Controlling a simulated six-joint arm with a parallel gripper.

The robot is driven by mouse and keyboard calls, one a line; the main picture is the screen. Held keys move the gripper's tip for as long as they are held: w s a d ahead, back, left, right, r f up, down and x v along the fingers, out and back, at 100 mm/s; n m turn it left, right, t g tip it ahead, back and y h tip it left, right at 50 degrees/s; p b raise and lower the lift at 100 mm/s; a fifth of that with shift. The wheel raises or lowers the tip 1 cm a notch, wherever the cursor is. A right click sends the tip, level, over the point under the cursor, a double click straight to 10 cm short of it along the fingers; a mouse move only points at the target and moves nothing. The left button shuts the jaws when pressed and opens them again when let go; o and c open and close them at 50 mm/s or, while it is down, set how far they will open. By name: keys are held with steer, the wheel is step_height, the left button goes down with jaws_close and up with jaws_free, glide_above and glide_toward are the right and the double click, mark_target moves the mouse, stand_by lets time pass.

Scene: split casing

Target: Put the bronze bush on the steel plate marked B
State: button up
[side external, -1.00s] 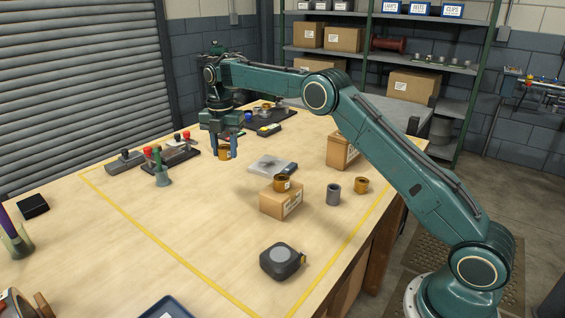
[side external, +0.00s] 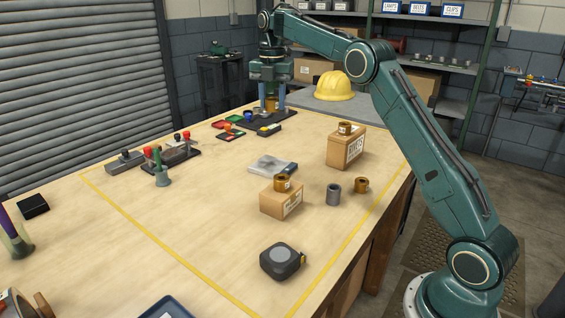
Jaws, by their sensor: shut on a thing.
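My gripper (side external: 269,108) is at the far end of the bench, shut on a bronze bush (side external: 271,103) between its fingers. It is over or just beside the dark tray (side external: 238,120); whether the bush touches anything there I cannot tell. A grey steel plate (side external: 268,163) with a dark edge lies mid-bench, well in front of the gripper, with no bush on it. I cannot read any mark B. Other bronze bushes stand on the small carton (side external: 278,204), on the larger carton (side external: 342,150) and on the bench (side external: 361,185).
A grey bush (side external: 333,194) stands near the small carton. A fixture with red knobs (side external: 178,152) and a green-grey bell-shaped piece (side external: 162,177) are at left. A black tape measure (side external: 282,261) is in front. A yellow helmet (side external: 335,86) is behind.

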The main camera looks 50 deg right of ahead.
glide_above(275, 172)
step_height(275, 172, down, 16)
steer(key=shift+w+r, duration=0.15)
steer(key=shift+r, duration=0.1)
stand_by(0.6)
steer(key=shift+f, duration=2.1)
steer(key=shift+f, duration=0.2)
steer(key=o, duration=1.2)
steer(key=shift+r, duration=0.1)
